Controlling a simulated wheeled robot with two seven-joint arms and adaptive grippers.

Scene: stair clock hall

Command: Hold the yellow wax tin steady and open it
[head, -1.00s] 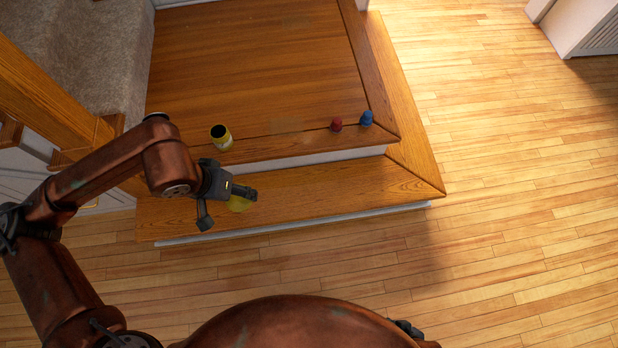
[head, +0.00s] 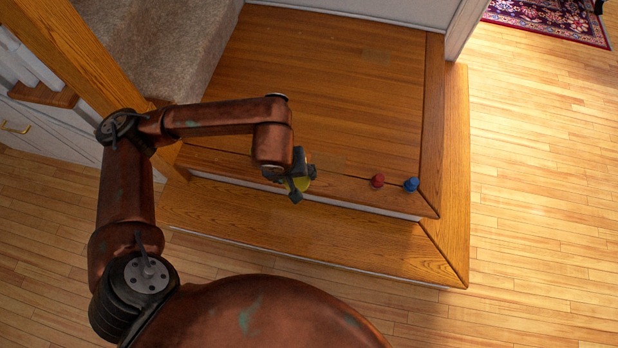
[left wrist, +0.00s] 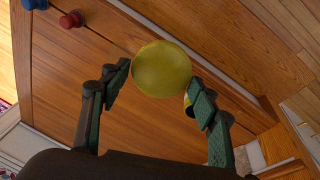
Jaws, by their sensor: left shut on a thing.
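My left gripper (head: 300,182) is shut on a round yellow lid (left wrist: 162,68), held flat-face toward the camera between the two fingers in the left wrist view. In the head view only a yellow sliver of the lid (head: 304,185) shows beside the gripper, above the front edge of the wooden landing. A small part of the yellow tin (left wrist: 188,106) shows behind the right-hand finger in the left wrist view, apart from the lid. In the head view the tin is hidden, seemingly behind my left arm. My right gripper is out of view.
A red knob-like object (head: 377,181) and a blue one (head: 411,185) stand near the front right of the landing (head: 330,80). A lower wooden step (head: 330,235) runs along its front. Carpeted stairs (head: 180,45) lie at left. The landing's middle is clear.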

